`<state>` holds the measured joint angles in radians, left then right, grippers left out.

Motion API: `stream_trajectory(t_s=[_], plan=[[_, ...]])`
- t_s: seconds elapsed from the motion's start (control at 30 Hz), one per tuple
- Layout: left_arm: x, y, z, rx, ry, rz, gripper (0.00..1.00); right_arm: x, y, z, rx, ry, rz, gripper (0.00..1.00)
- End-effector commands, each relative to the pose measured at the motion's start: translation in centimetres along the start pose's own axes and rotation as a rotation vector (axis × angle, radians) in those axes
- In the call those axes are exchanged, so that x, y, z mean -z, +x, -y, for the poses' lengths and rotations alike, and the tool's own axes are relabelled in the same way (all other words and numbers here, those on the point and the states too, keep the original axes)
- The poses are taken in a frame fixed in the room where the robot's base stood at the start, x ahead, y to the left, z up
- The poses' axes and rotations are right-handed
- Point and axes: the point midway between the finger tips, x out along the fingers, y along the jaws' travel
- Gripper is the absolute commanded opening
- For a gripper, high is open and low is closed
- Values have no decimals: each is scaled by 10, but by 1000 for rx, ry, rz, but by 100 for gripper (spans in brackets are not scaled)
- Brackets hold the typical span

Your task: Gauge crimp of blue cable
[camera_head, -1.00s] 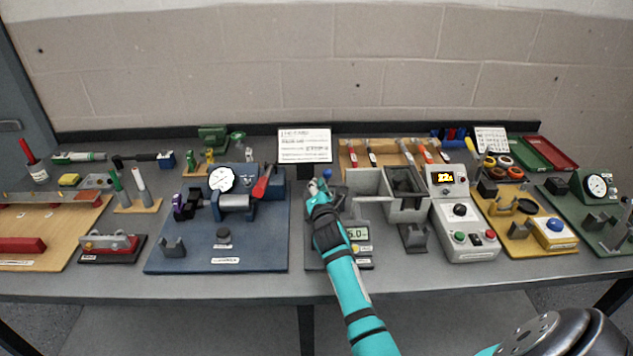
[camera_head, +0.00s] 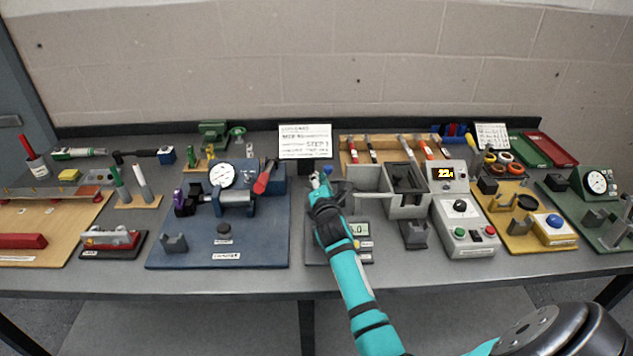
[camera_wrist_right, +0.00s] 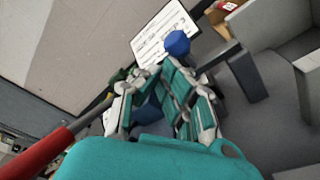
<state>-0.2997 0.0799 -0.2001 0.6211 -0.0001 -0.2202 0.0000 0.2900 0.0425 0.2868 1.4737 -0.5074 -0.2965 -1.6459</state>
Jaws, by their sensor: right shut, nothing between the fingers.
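My right gripper (camera_head: 322,188) is shut and empty over the grey gauge stand with a digital display (camera_head: 358,229). The arm covers part of the stand and the left edge of the display. A small blue knob (camera_head: 327,170) shows just past the fingertips. In the right wrist view the shut fingers (camera_wrist_right: 155,75) point at this blue knob (camera_wrist_right: 177,43), close to it; I cannot tell whether they touch. I cannot make out a blue cable or its crimp for certain. My left gripper is not in view.
A blue fixture with a dial and a red-handled lever (camera_head: 264,180) stands left of my arm. Grey open boxes (camera_head: 370,183) and a control unit with buttons (camera_head: 463,225) stand to its right. A white sign (camera_head: 306,142) is behind. The table's front edge is clear.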

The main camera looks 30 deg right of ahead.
Motion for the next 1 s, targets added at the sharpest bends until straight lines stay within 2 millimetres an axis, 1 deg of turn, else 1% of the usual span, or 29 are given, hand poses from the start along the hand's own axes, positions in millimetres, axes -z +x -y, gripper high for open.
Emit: stream_trajectory(t_s=[0.27,0.47,0.67,1.0], plan=[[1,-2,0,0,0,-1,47,-5,-1,-3,-9,56,1,0],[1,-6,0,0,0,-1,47,-12,-1,-7,-22,142,1,0],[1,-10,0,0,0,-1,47,-23,-3,-12,-45,295,2,0],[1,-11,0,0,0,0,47,-47,-7,-14,-91,618,1,0]])
